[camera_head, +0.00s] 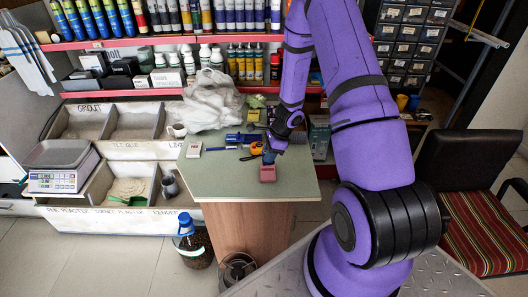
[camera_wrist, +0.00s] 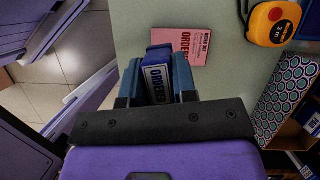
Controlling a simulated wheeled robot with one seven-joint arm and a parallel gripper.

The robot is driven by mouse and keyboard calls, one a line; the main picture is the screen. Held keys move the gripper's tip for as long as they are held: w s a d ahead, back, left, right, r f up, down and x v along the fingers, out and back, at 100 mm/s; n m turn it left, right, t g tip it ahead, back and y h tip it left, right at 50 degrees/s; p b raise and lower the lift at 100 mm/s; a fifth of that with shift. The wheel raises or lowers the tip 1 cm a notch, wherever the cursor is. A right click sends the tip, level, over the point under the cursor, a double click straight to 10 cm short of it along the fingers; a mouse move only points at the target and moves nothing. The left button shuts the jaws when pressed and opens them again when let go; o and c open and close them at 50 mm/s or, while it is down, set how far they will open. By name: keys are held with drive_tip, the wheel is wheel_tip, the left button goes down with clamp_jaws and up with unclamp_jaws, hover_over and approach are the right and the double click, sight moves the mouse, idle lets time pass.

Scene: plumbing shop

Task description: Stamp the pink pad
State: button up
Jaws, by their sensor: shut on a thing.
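My gripper (camera_wrist: 158,72) is shut on a blue stamp (camera_wrist: 159,56) with a white label reading "ORDERED". In the head view my gripper (camera_head: 269,154) is low over the green counter top (camera_head: 220,180), just behind the pink pad (camera_head: 267,174). In the wrist view the pink pad (camera_wrist: 184,38) lies flat beyond the stamp and bears dark lettering that begins "ORDE". The stamp hides part of the pad's near left side in that view. The stamp's underside is hidden, and I cannot tell whether it touches anything.
A yellow-orange tape measure (camera_wrist: 271,22) lies right of the pad in the wrist view. A blue tool (camera_head: 243,138), a small white-and-red item (camera_head: 193,150) and a crumpled pale bag (camera_head: 212,100) are further back and left. The counter's front left is clear.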

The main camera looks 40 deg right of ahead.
drive_tip(key=shift+f, duration=2.85)
drive_tip(key=shift+f, duration=0.65)
drive_tip(key=shift+r, duration=0.1)
drive_tip(key=shift+r, duration=2.9)
